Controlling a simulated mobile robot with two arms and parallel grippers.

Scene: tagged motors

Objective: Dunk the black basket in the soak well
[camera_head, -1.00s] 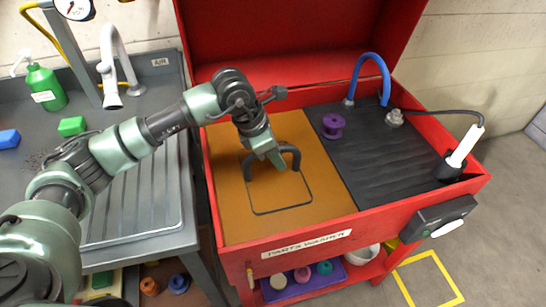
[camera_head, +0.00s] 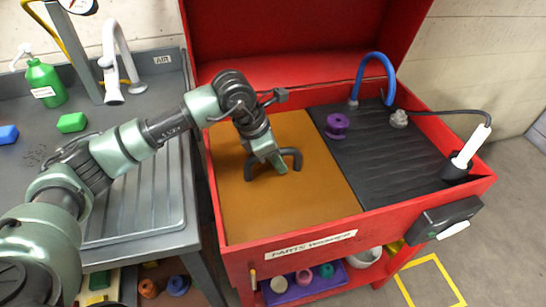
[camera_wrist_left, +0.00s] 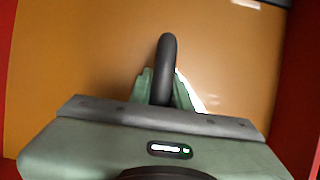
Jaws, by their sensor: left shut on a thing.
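The soak well (camera_head: 300,210) is the left part of the red parts washer, filled with opaque orange-brown liquid. Of the black basket, only the dark arched handle (camera_head: 296,158) shows above the liquid. Its rim and body are hidden beneath the surface. My left gripper (camera_head: 275,164) is shut on the top of this handle, low over the well. In the left wrist view the handle (camera_wrist_left: 168,60) runs between the green fingers (camera_wrist_left: 163,92). My right gripper is not in view.
The red washer lid (camera_head: 290,35) stands open behind. A black ribbed drain board (camera_head: 385,155) lies right of the well, with a purple spool (camera_head: 337,124), a grey part (camera_head: 399,118), a blue hose (camera_head: 375,60) and a white-handled brush (camera_head: 472,146). A grey sink bench (camera_head: 135,205) stands left.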

